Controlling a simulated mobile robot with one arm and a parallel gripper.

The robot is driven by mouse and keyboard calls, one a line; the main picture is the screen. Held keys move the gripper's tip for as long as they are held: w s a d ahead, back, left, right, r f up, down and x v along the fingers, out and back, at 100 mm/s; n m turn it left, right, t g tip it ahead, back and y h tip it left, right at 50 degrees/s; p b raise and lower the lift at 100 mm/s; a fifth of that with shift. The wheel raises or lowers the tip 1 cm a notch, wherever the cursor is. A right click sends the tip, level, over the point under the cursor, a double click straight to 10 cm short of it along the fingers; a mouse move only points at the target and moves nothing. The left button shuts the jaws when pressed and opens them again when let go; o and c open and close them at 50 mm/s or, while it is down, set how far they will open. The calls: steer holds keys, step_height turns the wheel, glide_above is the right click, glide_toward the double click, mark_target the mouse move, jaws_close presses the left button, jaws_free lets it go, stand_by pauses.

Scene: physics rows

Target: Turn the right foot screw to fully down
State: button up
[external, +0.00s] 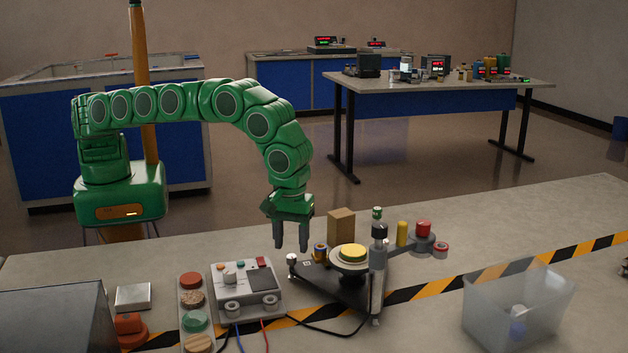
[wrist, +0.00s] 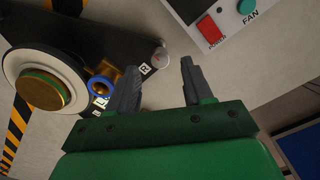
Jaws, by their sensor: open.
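The dark levelling base (external: 338,286) stands on the bench and carries a round pale stage with a yellow top (external: 352,253). The right foot screw (external: 292,259) is a small pale knob at its left corner, beside a white tag. In the wrist view the screw (wrist: 160,55) looks whitish, with a tag marked R next to it. My gripper (external: 291,245) points down over this screw, open and empty. In the wrist view the gripper (wrist: 160,66) has one finger on each side of the screw's line, with the screw near fingertip level. Whether they touch is unclear.
A brass fitting with a blue ring (wrist: 103,86) sits close to the left finger. The control box (external: 247,289) with a red switch is left of the base. A wooden block (external: 341,226) stands behind, and a clear bin (external: 517,308) is at right.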

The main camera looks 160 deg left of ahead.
mark_target(291, 256)
steer(key=shift+f, duration=1.6)
jaws_close()
steer(key=shift+m, duration=0.3)
